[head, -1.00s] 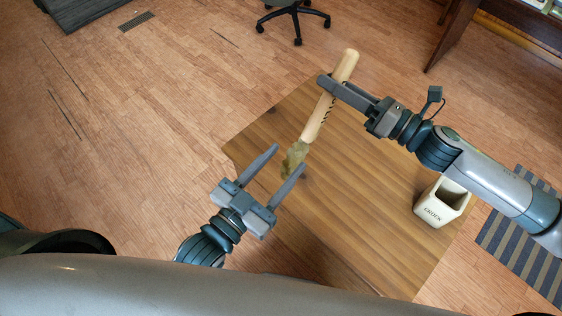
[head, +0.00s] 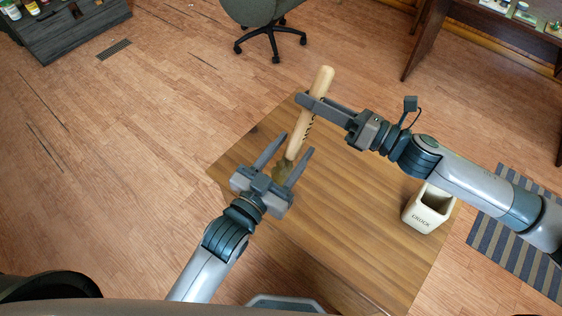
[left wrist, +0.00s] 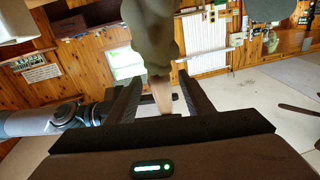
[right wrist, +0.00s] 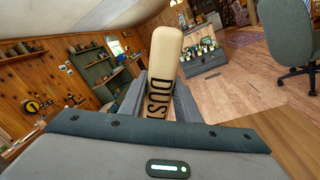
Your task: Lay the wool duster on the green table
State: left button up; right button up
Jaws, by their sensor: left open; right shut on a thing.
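The wool duster (head: 308,126) has a pale wooden handle with dark lettering and a greenish-brown wool head. My right gripper (head: 308,101) is shut on its handle and holds it tilted, wool end toward me. The lettered handle (right wrist: 166,60) stands up between the jaws in the right wrist view. My left gripper (head: 296,145) is open, its fingers either side of the duster's wool end in the head view. In the left wrist view the wool (left wrist: 150,30) rises ahead, between and beyond the open fingers. Contact cannot be told.
The brown table (head: 360,230) carries a cream crock (head: 428,208) at its right, below my right arm. A green-grey swivel chair (head: 262,12) stands beyond it. A dark cabinet (head: 70,35) is at the far left. A striped rug (head: 515,235) lies right. Open floor lies left.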

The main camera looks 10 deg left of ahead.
pick_arm(q)
jog(key=shift+x, duration=0.95)
jog(key=shift+c, duration=0.6)
jog(key=c, duration=1.1)
grip_shut()
pick_arm(e)
jog(key=o, duration=1.2)
jog(key=shift+v, duration=6.05)
jog(key=shift+w+f, duration=0.1)
